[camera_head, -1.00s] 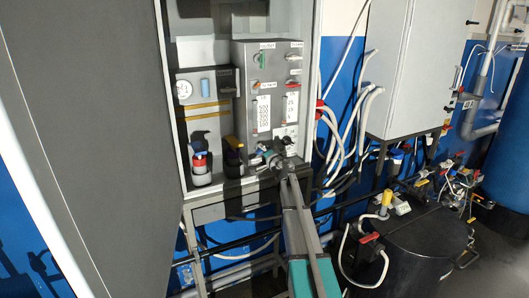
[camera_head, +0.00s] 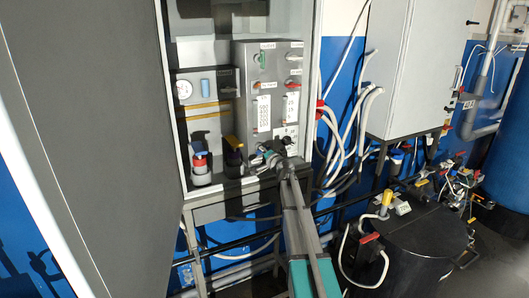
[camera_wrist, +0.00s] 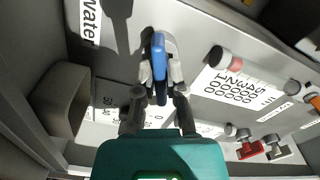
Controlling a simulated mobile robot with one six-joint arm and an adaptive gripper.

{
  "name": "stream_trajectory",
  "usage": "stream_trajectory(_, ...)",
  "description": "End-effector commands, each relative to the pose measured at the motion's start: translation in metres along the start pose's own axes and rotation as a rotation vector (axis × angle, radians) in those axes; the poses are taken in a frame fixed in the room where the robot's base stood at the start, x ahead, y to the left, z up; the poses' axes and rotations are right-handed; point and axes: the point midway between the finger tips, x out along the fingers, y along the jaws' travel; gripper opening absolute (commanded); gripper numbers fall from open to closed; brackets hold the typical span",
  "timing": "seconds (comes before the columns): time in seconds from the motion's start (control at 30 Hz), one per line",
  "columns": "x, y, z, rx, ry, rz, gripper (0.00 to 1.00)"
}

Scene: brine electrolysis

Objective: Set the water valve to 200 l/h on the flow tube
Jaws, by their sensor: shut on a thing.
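In the wrist view, the blue valve handle (camera_wrist: 159,58) stands beside a white label reading "Water" (camera_wrist: 89,20). My gripper (camera_wrist: 157,92) is shut on the blue handle, with one finger on each side of it. A clear flow tube (camera_wrist: 250,70) with a reddish part inside lies to the right, beside a white scale (camera_wrist: 236,88) marked in hundreds. The reading on the tube is too small to tell. In the head view, my gripper (camera_head: 276,158) is at the lower front of the grey panel (camera_head: 250,82), and the blue handle is hidden.
A red-capped bottle (camera_head: 201,165) and a dark bottle (camera_head: 233,157) stand left of my gripper in the cabinet. White hoses (camera_head: 361,110) hang right of the cabinet. A black drum (camera_head: 425,245) stands at the lower right.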

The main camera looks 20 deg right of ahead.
Motion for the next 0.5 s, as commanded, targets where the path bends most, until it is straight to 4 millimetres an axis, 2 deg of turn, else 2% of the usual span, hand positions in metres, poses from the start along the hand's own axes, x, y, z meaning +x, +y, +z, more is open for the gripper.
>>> stream_trajectory(0.3,-0.0003,0.0004,-0.0001,-0.209,0.000,0.000,0.00)
stream_trajectory(0.5,-0.0003,0.0004,-0.0001,-0.270,0.000,0.000,0.00)
